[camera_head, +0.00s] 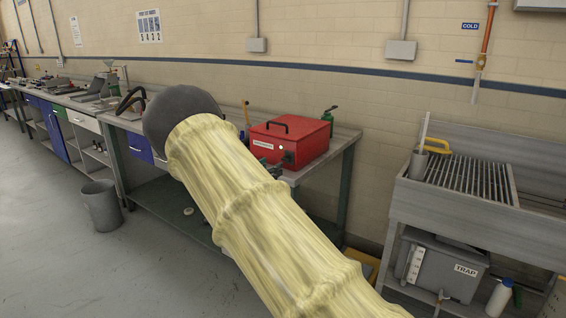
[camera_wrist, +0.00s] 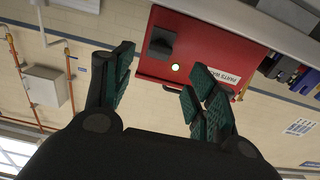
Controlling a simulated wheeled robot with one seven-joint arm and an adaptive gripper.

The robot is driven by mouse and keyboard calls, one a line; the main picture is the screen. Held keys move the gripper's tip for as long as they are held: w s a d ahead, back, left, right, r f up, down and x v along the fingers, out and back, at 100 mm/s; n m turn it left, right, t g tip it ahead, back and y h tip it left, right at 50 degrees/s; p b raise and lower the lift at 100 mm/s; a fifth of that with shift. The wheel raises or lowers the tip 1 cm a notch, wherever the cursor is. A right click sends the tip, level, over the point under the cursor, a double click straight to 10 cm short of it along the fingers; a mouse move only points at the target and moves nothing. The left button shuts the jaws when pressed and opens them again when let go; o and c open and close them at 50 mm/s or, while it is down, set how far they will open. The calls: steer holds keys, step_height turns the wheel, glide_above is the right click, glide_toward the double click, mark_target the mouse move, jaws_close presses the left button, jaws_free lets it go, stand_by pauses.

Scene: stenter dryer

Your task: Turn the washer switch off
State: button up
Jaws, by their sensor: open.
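The washer is a red box (camera_head: 300,140) with a black top handle, standing on the workbench right of my arm in the head view. Its front has a white label, a pale lit round lamp (camera_wrist: 175,68) and a black switch knob (camera_wrist: 160,42). The wrist view shows this front upside down, with the label reading PARTS WASH. My gripper (camera_wrist: 160,75) is open and empty, its green-padded fingers spread in front of the panel, apart from the knob. In the head view my sleeved arm hides most of the gripper. The switch's exact setting is hard to tell.
A slatted sink (camera_head: 470,180) stands at right, with a TRAP box (camera_head: 440,265) beneath. A grey bin (camera_head: 101,206) stands at left. Open floor lies at the lower left.

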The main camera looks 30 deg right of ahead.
mark_target(285, 160)
steer(key=x, duration=0.8)
steer(key=shift+w+d+f+p, duration=0.1)
steer(key=shift+w+d+p, duration=0.05)
steer(key=shift+d+p, duration=0.25)
steer(key=shift+c, duration=0.2)
steer(key=c, duration=1)
